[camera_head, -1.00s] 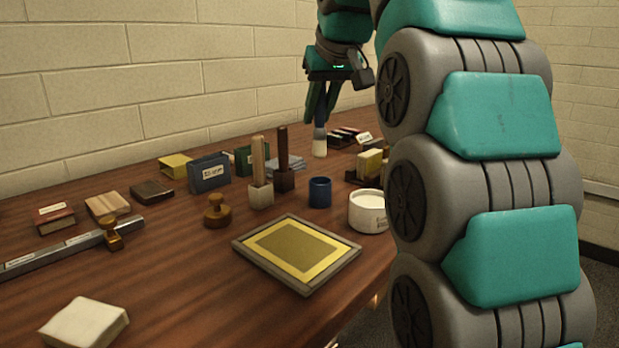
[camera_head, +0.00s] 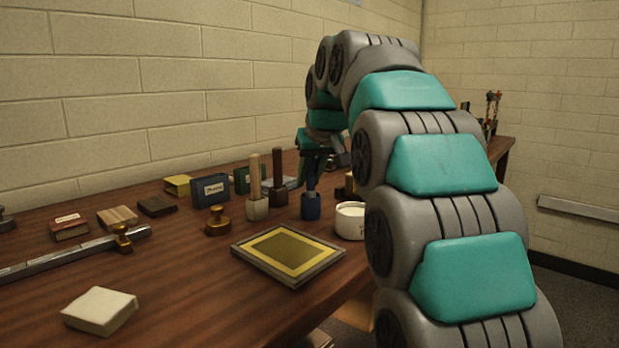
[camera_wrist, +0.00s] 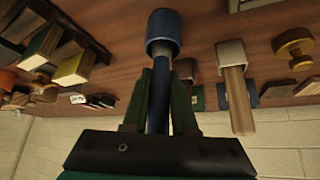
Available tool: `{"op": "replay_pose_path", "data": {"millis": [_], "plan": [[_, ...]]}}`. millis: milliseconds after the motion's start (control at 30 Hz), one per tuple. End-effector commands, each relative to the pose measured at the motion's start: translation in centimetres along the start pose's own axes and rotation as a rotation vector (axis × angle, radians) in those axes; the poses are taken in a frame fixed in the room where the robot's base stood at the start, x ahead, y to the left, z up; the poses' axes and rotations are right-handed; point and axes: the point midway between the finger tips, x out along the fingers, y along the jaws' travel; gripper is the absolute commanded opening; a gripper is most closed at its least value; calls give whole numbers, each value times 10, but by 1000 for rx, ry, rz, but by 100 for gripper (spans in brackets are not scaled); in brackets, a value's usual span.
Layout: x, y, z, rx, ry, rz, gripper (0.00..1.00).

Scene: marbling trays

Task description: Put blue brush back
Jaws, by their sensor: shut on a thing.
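My gripper (camera_head: 313,165) is shut on the blue brush (camera_wrist: 157,115), whose handle runs between the fingers in the wrist view. The brush is roughly upright over the small blue cup (camera_head: 311,207), and its lower end is at or inside the cup's mouth. The bristles are hidden by the cup. The cup also shows in the wrist view (camera_wrist: 163,24), in line with the brush. I cannot tell whether the brush touches the cup's bottom.
A white pot (camera_head: 350,222) stands close right of the cup. Light (camera_head: 257,208) and dark (camera_head: 278,196) blocks with upright handles stand close left. A framed yellow tray (camera_head: 288,278) lies in front.

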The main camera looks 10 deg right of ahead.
Motion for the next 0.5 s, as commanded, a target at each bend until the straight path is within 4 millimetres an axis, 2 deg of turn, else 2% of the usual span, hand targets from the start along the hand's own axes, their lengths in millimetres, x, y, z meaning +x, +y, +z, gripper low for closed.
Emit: {"op": "replay_pose_path", "data": {"millis": [33, 67, 300, 500], "plan": [[2, 0, 2, 0, -1, 0, 0], [2, 0, 1, 0, -1, 0, 28], [1, 0, 1, 0, -1, 0, 55], [1, 0, 1, 0, -1, 0, 56]]}}
